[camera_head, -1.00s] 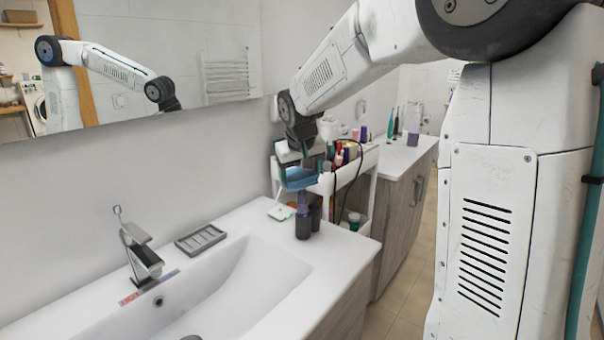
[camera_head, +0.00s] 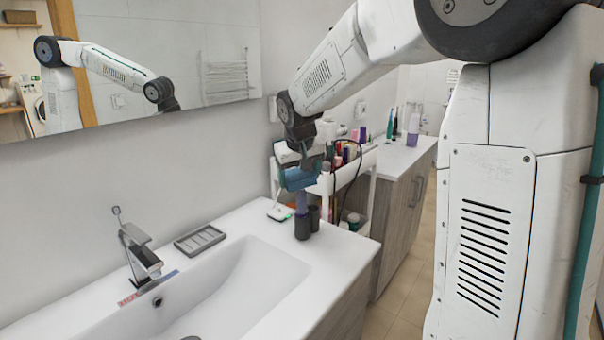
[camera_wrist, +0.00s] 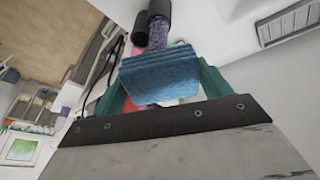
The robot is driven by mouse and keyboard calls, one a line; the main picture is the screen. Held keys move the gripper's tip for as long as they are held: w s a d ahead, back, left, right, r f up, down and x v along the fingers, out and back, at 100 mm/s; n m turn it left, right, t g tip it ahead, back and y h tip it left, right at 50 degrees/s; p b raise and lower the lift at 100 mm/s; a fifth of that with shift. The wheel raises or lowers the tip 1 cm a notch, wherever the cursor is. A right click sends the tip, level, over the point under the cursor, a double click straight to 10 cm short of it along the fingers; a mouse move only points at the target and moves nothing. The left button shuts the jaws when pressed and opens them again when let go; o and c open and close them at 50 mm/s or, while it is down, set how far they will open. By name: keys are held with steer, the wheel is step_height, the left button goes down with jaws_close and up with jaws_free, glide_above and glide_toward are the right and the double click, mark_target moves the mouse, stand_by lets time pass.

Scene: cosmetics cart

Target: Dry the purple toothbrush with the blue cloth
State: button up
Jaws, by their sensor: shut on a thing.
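My gripper (camera_head: 298,174) has teal fingers and is shut on the blue cloth (camera_head: 295,182), above the right end of the sink counter. The folded, ribbed cloth (camera_wrist: 158,72) fills the space between the fingers in the wrist view. The purple toothbrush (camera_head: 301,203) stands in a dark cup (camera_head: 302,229) just below the cloth. Its purple part (camera_wrist: 158,33) also shows in the wrist view, running from the cup to behind the cloth. Its upper end is hidden by the cloth and gripper; I cannot tell whether the cloth touches it.
A second dark cup (camera_head: 314,217) stands close beside the first. A small white item (camera_head: 280,211) lies to their left. A grey soap dish (camera_head: 200,239) and the faucet (camera_head: 142,255) are further left. A white cart (camera_head: 357,182) with several bottles stands behind, with a dark cable.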

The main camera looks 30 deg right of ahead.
steer(key=shift+w+d+f, duration=0.1)
steer(key=shift+w+d, duration=0.05)
steer(key=shift+d, duration=0.3)
steer(key=shift+w+d+f, duration=0.1)
steer(key=shift+w+d, duration=0.05)
steer(key=shift+d, duration=0.25)
steer(key=shift+w+d+r, duration=0.1)
steer(key=shift+d, duration=0.1)
steer(key=shift+s+a+r, duration=0.1)
steer(key=shift+s+a, duration=0.15)
steer(key=shift+a, duration=0.3)
steer(key=shift+s+a+r, duration=0.1)
steer(key=shift+s+a, duration=0.1)
steer(key=shift+a, duration=0.3)
steer(key=shift+w+d+f, duration=0.15)
steer(key=shift+w+d, duration=0.1)
steer(key=shift+d, duration=0.3)
steer(key=shift+w+d, duration=0.2)
steer(key=shift+d, duration=0.3)
steer(key=shift+s+a, duration=0.2)
steer(key=shift+a, duration=0.35)
steer(key=shift+s+a, duration=0.2)
steer(key=shift+a, duration=0.3)
steer(key=shift+w+d, duration=0.25)
steer(key=shift+d, duration=0.45)
steer(key=shift+w+d, duration=0.15)
steer(key=shift+d, duration=0.3)
steer(key=shift+r, duration=3.55)
